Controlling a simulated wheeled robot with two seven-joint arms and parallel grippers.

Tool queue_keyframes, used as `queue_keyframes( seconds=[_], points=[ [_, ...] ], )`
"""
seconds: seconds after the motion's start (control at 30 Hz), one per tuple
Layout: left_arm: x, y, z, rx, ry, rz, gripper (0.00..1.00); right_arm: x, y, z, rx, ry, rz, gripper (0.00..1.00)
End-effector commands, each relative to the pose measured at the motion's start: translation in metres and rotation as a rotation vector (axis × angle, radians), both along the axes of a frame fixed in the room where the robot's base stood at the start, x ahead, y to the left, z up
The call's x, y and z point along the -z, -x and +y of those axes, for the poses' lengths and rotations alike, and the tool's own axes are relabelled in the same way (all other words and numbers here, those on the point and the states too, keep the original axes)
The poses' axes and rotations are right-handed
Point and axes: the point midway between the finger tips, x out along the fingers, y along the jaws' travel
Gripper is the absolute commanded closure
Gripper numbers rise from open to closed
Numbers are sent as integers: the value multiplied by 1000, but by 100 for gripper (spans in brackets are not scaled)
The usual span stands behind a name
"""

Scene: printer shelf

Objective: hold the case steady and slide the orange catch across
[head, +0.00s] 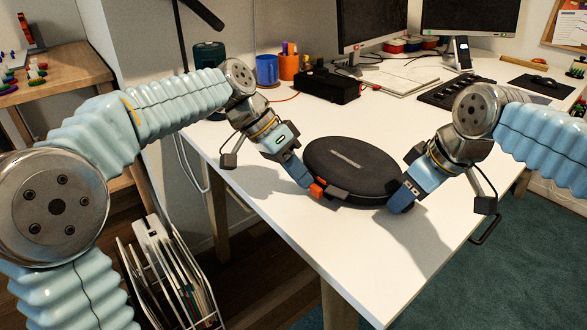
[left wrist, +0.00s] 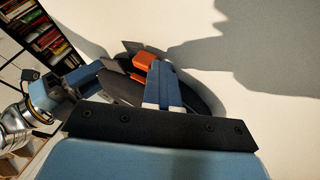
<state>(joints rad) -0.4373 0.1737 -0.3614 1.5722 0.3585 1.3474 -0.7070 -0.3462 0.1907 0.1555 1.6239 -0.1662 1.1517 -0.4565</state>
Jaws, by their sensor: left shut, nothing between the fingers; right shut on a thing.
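The case (head: 352,168) is round and black and lies flat on the white desk, near its front corner. The orange catch (head: 317,187) sits on the case's left front rim; it also shows in the left wrist view (left wrist: 145,61). My left gripper (head: 308,184) is shut and empty, its tip right beside the catch; whether it touches cannot be told. My right gripper (head: 402,199) is shut on the case's right edge. In the left wrist view my left gripper's blue finger hides part of the case (left wrist: 203,101).
The white desk (head: 270,210) is bare in front of the case, and its front edge is close. Behind stand a black box (head: 327,85), a blue cup (head: 266,69), an orange cup (head: 289,66) and a keyboard (head: 450,91). A wire rack (head: 165,270) of files stands below left.

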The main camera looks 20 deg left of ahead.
Motion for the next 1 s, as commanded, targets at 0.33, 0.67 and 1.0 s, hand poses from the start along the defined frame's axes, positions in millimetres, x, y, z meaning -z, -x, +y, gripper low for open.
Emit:
queue_keyframes(
  seconds=[0.33,0.67,1.0],
  points=[
    [0,-2,2,3,2,3,100,-1,-1,1,2,-2,-2,100],
    [-20,-23,48,-3,1,-3,100,-1,0,1,1,-2,-2,100],
    [-70,-20,86,-2,0,-1,100,-1,0,0,1,-2,-2,100]
  ],
)
